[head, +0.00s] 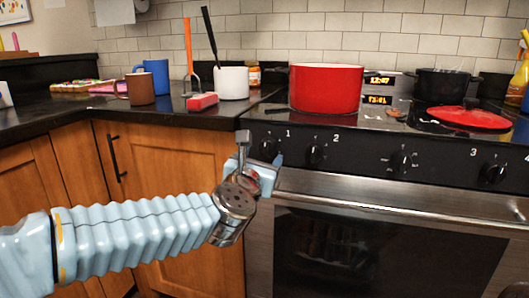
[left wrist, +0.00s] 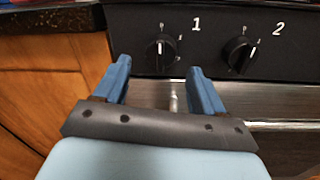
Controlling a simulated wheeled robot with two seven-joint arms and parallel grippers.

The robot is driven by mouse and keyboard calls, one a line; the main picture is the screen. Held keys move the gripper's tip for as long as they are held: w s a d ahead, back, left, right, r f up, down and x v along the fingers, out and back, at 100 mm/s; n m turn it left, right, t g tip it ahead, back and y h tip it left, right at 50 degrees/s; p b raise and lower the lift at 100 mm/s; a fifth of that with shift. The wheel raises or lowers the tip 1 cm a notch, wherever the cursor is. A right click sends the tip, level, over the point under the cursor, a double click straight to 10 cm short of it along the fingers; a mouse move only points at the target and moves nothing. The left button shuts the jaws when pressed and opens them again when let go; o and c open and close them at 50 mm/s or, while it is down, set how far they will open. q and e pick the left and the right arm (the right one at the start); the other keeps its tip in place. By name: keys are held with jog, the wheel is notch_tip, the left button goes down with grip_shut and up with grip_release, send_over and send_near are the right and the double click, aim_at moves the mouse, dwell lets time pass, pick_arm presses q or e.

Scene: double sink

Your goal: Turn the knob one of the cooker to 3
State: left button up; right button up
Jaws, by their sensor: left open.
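Knob one (left wrist: 162,49) is a round black knob with a white mark, below and left of the printed "1" on the cooker's black front panel. In the head view knob one (head: 268,149) shows just beyond my left gripper. My left gripper (left wrist: 163,78) is open and empty, its two blue fingers pointing at the panel. In the wrist view the knob lies ahead of the gap between the fingertips, slightly above them. I cannot tell whether the fingers touch it. The cooker (head: 390,200) has a steel oven door below the panel. My right gripper is not in view.
Knob two (left wrist: 239,53) is right of knob one. The oven handle (head: 390,200) runs below the panel. A red pot (head: 326,88) stands on the hob. Wooden cabinets (head: 168,165) and a dark worktop with mugs (head: 140,90) lie to the left.

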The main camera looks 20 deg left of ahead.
aim_at(266, 152)
pick_arm(q)
jog(key=shift+w, duration=2)
jog(key=c, duration=1.1)
jog(key=shift+o, duration=0.2)
